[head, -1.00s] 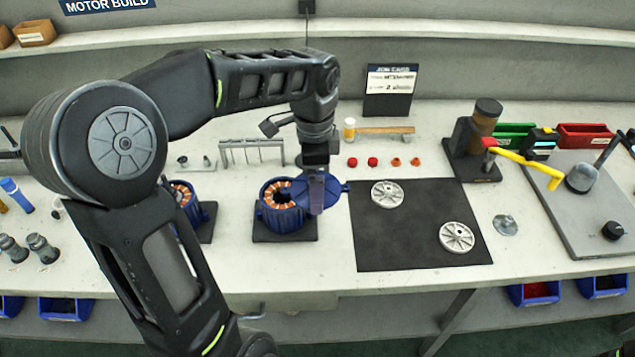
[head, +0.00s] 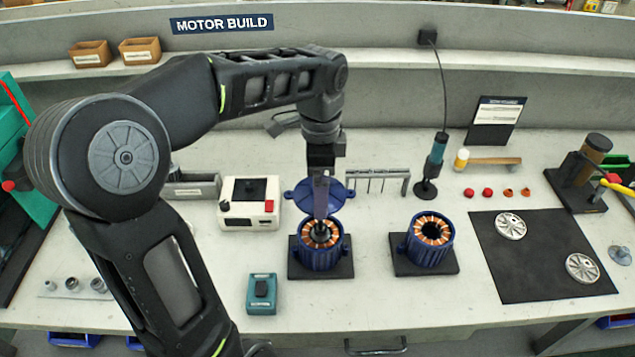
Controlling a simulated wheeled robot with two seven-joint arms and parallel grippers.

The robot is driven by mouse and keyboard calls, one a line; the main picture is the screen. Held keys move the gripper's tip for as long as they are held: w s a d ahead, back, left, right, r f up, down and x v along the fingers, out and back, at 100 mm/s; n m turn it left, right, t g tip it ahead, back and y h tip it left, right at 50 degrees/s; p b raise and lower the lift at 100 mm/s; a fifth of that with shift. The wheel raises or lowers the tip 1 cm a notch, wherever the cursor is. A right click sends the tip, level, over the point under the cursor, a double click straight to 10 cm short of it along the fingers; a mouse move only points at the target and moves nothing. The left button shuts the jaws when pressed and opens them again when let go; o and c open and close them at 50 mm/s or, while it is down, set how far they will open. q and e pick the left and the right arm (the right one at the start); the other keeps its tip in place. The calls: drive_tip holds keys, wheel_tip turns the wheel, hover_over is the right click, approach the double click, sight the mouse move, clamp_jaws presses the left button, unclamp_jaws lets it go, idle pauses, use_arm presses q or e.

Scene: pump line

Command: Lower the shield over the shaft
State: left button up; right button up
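My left gripper (head: 321,214) is at the middle of the head view, pointing down, and appears shut on the blue shield (head: 340,199), a round plate with small ears. The shield is held in the air above the left blue motor housing (head: 320,257). This housing has copper windings and a dark shaft (head: 320,232) standing in its middle. The shield appears above and slightly behind the shaft, apart from it; the exact gap is unclear. The fingers hide part of the shield. My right gripper is out of view.
A second blue housing (head: 430,248) with windings stands to the right on a black base. A white box (head: 249,205) and a teal box (head: 262,293) stand left. A metal rack (head: 378,182) and a screwdriver (head: 437,158) are behind. A black mat (head: 535,270) lies right.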

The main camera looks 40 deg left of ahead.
use_arm(q)
drive_tip(key=shift+w+d, duration=0.1)
drive_tip(key=shift+d, duration=0.1)
drive_tip(key=shift+a+f, duration=0.15)
drive_tip(key=shift+f, duration=0.05)
drive_tip(key=shift+f+b, duration=1.85)
drive_tip(key=shift+f, duration=0.2)
drive_tip(key=shift+f+b, duration=0.5)
drive_tip(key=shift+f, duration=0.25)
drive_tip(key=shift+f+b, duration=1.85)
drive_tip(key=shift+f, duration=0.75)
drive_tip(key=o, duration=0.9)
